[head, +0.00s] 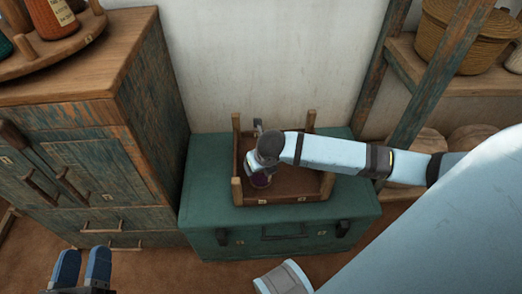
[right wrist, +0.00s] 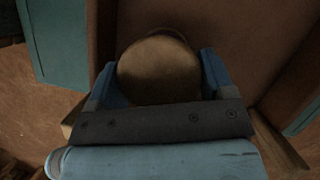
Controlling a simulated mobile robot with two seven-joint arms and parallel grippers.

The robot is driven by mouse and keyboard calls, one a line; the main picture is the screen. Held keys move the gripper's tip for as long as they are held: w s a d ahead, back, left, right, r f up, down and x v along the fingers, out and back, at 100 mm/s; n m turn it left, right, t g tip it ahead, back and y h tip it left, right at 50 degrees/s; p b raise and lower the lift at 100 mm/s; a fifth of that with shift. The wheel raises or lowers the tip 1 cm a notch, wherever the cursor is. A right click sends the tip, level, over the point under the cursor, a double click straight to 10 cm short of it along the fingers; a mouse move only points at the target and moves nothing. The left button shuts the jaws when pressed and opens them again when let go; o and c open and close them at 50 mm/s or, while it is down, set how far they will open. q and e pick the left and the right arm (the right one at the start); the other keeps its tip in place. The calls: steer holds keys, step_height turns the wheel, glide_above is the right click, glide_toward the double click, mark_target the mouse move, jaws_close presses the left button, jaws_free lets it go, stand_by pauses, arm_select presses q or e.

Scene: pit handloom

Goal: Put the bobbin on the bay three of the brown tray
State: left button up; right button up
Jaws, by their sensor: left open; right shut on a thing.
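The brown tray (head: 312,200) is a shallow wooden box with corner posts and small tags on its front wall, too small to read. It sits on a teal chest. My right gripper (head: 259,172) is over the left part of the tray, pointing down, shut on the bobbin (head: 261,181). A purple band of the bobbin shows below the gripper. In the right wrist view the bobbin's round wooden end (right wrist: 158,72) sits between the blue fingers. I cannot tell whether the bobbin touches the tray floor. My left gripper (head: 83,258) is open and empty at the lower left.
The teal chest (head: 205,195) stands against the pale wall. A worn wooden cabinet (head: 75,150) stands left of it, with a round rack (head: 52,60) holding spools on top. Shelves with baskets (head: 466,35) are at the right. The tray's right part looks empty.

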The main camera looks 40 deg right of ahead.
arm_select(q)
steer(key=shift+f, duration=0.1)
arm_select(e)
steer(key=shift+f, duration=0.2)
steer(key=o, duration=1)
steer(key=shift+c, duration=0.2)
steer(key=p+v, duration=0.3)
steer(key=v, duration=0.4)
steer(key=shift+w, duration=0.15)
steer(key=s+a+r+m+t+y+p, duration=0.15)
steer(key=s+a+r+m+y, duration=0.25)
steer(key=a+m, duration=0.4)
steer(key=s+a+r+m+t+y+p, duration=0.1)
steer(key=s+a+r+m+t+y, duration=0.3)
steer(key=a, duration=0.6)
arm_select(q)
steer(key=shift+a+r+y, duration=0.65)
steer(key=shift+r+y, duration=0.05)
arm_select(e)
steer(key=s+r+m+t, duration=0.3)
steer(key=r+m+t, duration=0.3)
steer(key=m, duration=1.3)
step_height(320, 180, up, 4)
steer(key=shift+f+t+y, duration=0.1)
steer(key=shift+t+y, duration=0.2)
steer(key=shift+t, duration=0.05)
